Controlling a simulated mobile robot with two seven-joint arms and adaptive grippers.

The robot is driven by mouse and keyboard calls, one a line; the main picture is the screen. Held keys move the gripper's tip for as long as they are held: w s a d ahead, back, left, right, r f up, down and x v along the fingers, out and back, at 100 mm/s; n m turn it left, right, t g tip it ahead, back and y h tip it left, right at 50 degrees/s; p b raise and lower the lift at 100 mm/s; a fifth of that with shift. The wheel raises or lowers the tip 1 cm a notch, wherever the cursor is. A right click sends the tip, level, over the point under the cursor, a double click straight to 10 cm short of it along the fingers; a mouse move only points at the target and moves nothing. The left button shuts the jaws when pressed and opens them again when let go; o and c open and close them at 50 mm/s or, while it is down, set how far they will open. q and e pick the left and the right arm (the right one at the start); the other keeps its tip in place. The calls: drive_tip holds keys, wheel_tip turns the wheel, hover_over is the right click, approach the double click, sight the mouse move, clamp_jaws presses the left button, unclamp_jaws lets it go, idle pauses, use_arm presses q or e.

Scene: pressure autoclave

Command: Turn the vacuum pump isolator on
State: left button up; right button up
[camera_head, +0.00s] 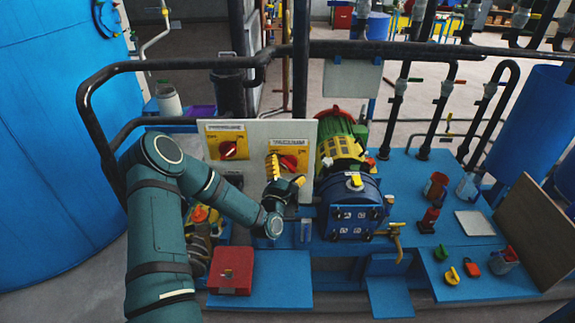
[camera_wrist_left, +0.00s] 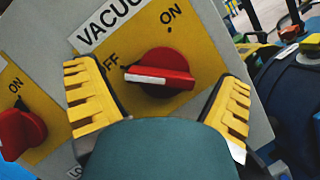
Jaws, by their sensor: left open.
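The vacuum pump isolator is a red rotary knob (camera_wrist_left: 160,72) on a yellow plate lettered OFF and ON. Its white pointer mark lies toward the OFF side, at left in the left wrist view. The knob also shows in the head view (camera_head: 289,162), on the right half of the pale panel (camera_head: 257,131). My left gripper (camera_wrist_left: 158,100) is open, with its yellow fingers on either side of the knob and nothing held. In the head view the gripper (camera_head: 285,174) is in front of the knob and partly hides its plate. I cannot tell whether the fingers touch it.
A second red knob (camera_head: 228,149) on a yellow plate is to the left on the same panel. A blue pump (camera_head: 352,209) with a green and yellow motor (camera_head: 342,140) stands close at right. A black pipe rail (camera_head: 180,64) runs behind. A red box (camera_head: 231,270) is in front.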

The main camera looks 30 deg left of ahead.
use_arm(q)
drive_tip(key=shift+w+a, duration=0.1)
drive_tip(key=shift+w, duration=0.15)
drive_tip(key=c, duration=1.2)
